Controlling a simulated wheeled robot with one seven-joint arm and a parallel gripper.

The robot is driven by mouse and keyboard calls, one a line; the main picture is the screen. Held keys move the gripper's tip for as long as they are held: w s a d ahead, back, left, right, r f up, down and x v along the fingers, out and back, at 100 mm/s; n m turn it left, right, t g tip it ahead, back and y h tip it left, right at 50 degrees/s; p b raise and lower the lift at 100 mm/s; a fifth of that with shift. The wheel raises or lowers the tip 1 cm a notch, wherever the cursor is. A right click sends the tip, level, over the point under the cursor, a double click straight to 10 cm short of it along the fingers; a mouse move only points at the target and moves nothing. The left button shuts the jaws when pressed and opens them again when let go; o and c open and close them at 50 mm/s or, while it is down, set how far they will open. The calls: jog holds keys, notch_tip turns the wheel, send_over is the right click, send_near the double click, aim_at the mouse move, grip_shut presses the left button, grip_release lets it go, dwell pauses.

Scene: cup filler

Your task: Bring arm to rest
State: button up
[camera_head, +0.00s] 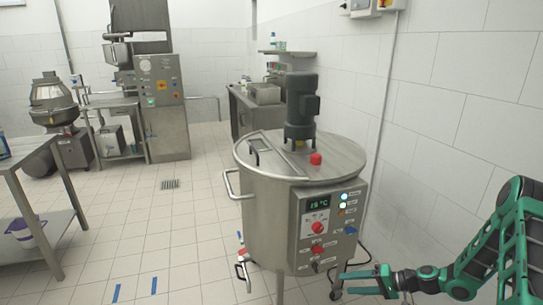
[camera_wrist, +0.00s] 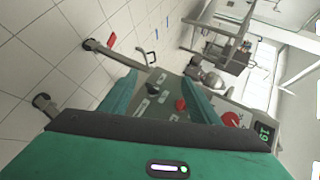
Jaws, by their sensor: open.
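My gripper (camera_head: 364,283) is at the lower right of the head view, in front of the steel vat (camera_head: 262,210) and below its control panel. Its fingers point left and stand apart with nothing between them. My green arm reaches in from the right edge. In the wrist view the two green fingers of my gripper (camera_wrist: 160,92) are spread. Beyond them shows the control panel (camera_wrist: 185,95), seen tilted, with red and black knobs and a green display.
The vat's handle (camera_head: 231,184) and outlet valve (camera_head: 242,265) stick out to its left. A white tiled wall (camera_head: 445,110) is close behind on the right. A steel table (camera_head: 38,185) stands at left. Tiled floor (camera_head: 150,225) lies open between.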

jog(key=s+d+r+g+h, duration=0.2)
jog(key=s+d+r+h, duration=0.3)
jog(key=s+r, duration=0.5)
jog(key=s+d+r+g+h, duration=0.35)
jog(key=s+d+r, duration=0.25)
jog(key=r, duration=0.8)
jog(key=s+r+m+h, duration=0.1)
jog(key=s+r, duration=0.4)
jog(key=s, duration=0.6)
jog(key=s+r+m+h, duration=0.2)
jog(key=s+r, duration=0.4)
jog(key=s, duration=0.5)
jog(key=shift+d+r, duration=0.3)
jog(key=shift+d, duration=0.1)
jog(key=shift+t, duration=0.25)
jog(key=shift+w+f, duration=0.25)
jog(key=shift+w, duration=0.4)
